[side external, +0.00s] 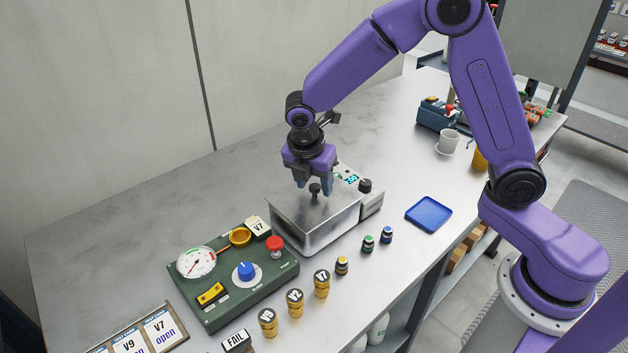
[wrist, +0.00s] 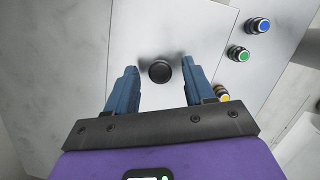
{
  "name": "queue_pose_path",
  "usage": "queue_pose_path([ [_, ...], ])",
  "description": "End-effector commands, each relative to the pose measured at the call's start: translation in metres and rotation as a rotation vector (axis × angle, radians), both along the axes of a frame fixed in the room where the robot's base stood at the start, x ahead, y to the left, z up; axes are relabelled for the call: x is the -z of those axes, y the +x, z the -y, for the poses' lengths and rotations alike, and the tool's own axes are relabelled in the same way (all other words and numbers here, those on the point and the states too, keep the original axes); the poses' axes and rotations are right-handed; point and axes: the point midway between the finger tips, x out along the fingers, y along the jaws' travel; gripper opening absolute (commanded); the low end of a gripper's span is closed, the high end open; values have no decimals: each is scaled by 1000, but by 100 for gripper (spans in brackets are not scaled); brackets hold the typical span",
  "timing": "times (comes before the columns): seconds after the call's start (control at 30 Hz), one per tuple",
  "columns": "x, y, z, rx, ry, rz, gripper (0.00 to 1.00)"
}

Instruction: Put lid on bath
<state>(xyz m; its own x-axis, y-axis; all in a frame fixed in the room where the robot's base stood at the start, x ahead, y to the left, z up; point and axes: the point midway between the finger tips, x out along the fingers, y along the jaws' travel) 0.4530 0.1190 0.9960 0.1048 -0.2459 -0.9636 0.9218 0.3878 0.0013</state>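The bath (side external: 308,234) is a shiny steel box in the middle of the bench. A flat steel lid (side external: 291,207) with a black knob (side external: 315,190) lies across its top and looks level, though I cannot tell whether it is fully seated. My gripper (side external: 313,187) points down just above the lid, with its blue fingers apart. In the wrist view the knob (wrist: 160,72) shows between the fingertips (wrist: 159,65), with a visible gap on each side. The lid (wrist: 150,35) fills the middle of that view.
A green panel (side external: 225,300) with a gauge and knobs stands left of the bath. A blue tray (side external: 429,214) lies to the right. A white mug (side external: 448,143) is farther back. The bench at back left is clear.

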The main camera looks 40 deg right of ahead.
Motion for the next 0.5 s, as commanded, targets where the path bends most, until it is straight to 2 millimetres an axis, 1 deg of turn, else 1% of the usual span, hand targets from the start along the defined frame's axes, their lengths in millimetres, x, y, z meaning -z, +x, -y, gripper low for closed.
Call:
queue_pose_path([
  [0.17,-3,0,0,-1,1,2,53],
  [0.27,-11,1,0,-1,1,3,53],
  [0.37,-26,0,-4,-2,2,5,53],
  [0.5,-54,-3,-11,-2,4,6,53],
])
